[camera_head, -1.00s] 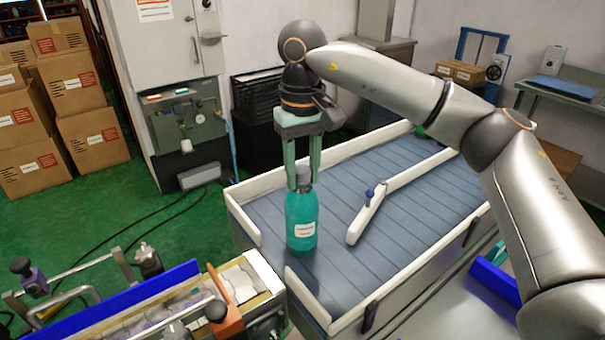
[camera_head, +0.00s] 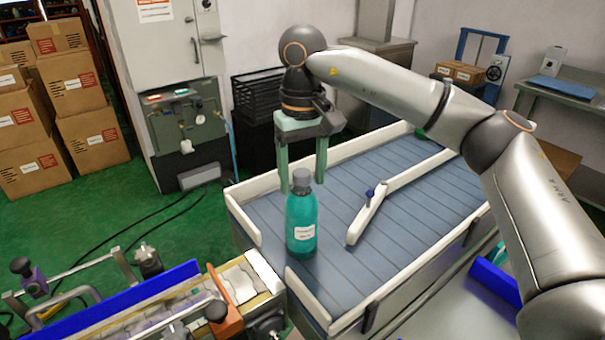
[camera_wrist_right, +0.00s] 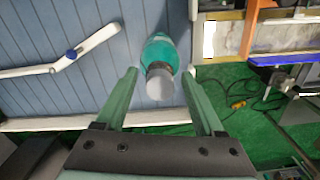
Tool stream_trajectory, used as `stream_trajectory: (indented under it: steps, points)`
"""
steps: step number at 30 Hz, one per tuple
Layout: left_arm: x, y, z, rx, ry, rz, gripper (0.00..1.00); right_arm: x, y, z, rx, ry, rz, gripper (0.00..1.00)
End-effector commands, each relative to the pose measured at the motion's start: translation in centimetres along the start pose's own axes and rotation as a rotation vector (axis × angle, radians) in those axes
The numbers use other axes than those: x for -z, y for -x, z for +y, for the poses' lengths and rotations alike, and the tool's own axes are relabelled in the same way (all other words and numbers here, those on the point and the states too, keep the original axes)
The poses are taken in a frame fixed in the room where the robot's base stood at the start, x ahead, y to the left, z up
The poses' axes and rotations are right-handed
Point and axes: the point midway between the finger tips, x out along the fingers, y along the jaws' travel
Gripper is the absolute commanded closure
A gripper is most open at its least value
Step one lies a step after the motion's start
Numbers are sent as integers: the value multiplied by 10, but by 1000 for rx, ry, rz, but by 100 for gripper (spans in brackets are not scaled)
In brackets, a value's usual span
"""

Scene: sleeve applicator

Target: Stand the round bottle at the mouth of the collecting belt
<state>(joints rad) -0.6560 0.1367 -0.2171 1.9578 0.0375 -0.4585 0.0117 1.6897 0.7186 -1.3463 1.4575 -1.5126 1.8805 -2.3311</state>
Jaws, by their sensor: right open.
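The round bottle (camera_head: 301,222) is teal with a white label and a grey cap. It stands upright on the near left end of the collecting belt (camera_head: 330,283), by the gap between the white side rails. My right gripper (camera_head: 303,188) is open, with its green fingers just above and behind the bottle, around the level of the cap. In the right wrist view the bottle (camera_wrist_right: 161,62) shows beyond the open fingertips (camera_wrist_right: 160,75), between them and apart from them. My left gripper is not in view.
A white guide bar with a blue knob (camera_head: 369,212) lies over the belt to the right of the bottle. A narrow conveyor (camera_head: 190,305) with an orange plate ends at the belt's near left. White rails edge the belt.

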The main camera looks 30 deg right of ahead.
Motion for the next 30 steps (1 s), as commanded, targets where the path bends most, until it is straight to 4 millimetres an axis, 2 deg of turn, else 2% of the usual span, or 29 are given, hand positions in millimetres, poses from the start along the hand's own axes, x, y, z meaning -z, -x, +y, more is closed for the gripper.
stream_trajectory:
  steps: [5, 13, 18, 24, 30]
  points:
    - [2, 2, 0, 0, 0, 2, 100, 1, 17, -1, 0, 1, 3, 30]
    - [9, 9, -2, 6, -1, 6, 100, 1, 78, 0, 0, 0, 4, 30]
    - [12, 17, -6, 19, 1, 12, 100, 1, 108, 0, -1, 0, 2, 30]
    - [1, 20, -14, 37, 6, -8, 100, 0, 122, 0, 0, 0, 0, 30]
    - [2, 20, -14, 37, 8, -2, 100, 0, 122, 0, 0, 1, -1, 30]
